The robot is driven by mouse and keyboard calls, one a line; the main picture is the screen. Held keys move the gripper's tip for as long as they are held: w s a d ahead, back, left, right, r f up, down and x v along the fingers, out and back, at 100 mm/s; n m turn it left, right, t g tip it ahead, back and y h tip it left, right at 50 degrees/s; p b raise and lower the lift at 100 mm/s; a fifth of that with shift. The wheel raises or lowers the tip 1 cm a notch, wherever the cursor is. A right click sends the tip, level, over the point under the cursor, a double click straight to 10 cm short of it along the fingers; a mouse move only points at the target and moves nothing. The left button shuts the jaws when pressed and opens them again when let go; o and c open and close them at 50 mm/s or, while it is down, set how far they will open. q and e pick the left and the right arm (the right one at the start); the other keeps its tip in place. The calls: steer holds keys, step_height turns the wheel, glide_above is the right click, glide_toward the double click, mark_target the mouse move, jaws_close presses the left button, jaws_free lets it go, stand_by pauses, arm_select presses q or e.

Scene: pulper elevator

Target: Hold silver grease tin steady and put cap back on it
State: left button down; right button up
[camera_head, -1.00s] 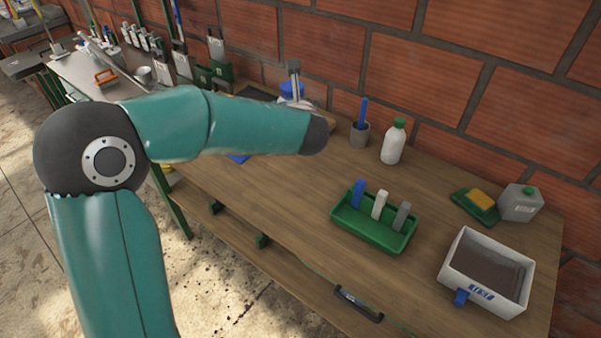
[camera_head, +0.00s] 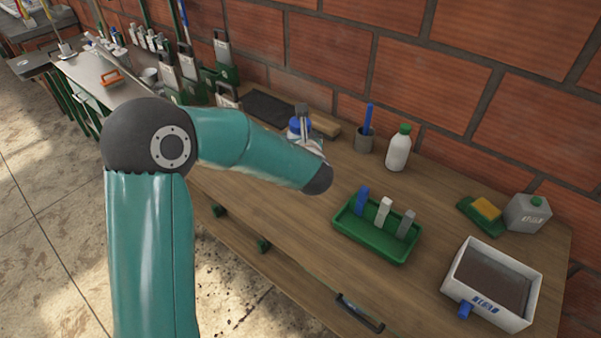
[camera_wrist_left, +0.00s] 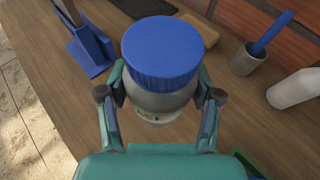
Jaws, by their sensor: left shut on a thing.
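A silver-grey tin (camera_wrist_left: 155,104) with a blue cap (camera_wrist_left: 163,48) on top stands upright between the fingers of my left gripper (camera_wrist_left: 163,100) in the left wrist view. The gripper is shut on the tin's body, below the cap. I cannot tell whether the cap is fully seated. In the head view the blue cap (camera_head: 297,124) shows just behind my left forearm, which hides most of the tin and the gripper. My right gripper is in neither view.
A cup with a blue-handled tool (camera_head: 365,141) and a white bottle (camera_head: 398,150) stand right of the tin. A green tray (camera_head: 372,240), a grey can (camera_head: 527,213) and a white box (camera_head: 461,262) are further right. A blue stand (camera_wrist_left: 92,48) is left of the tin.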

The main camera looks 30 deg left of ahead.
arm_select(q)
step_height(320, 180, down, 7)
steer(key=shift+f, duration=0.1)
steer(key=shift+f, duration=0.1)
step_height(320, 180, down, 3)
steer(key=shift+f+p, duration=0.1)
steer(key=shift+p, duration=0.3)
steer(key=shift+f, duration=0.2)
steer(key=shift+f, duration=0.1)
steer(key=shift+c, duration=1.1)
jaws_free()
steer(key=shift+s+d, duration=0.1)
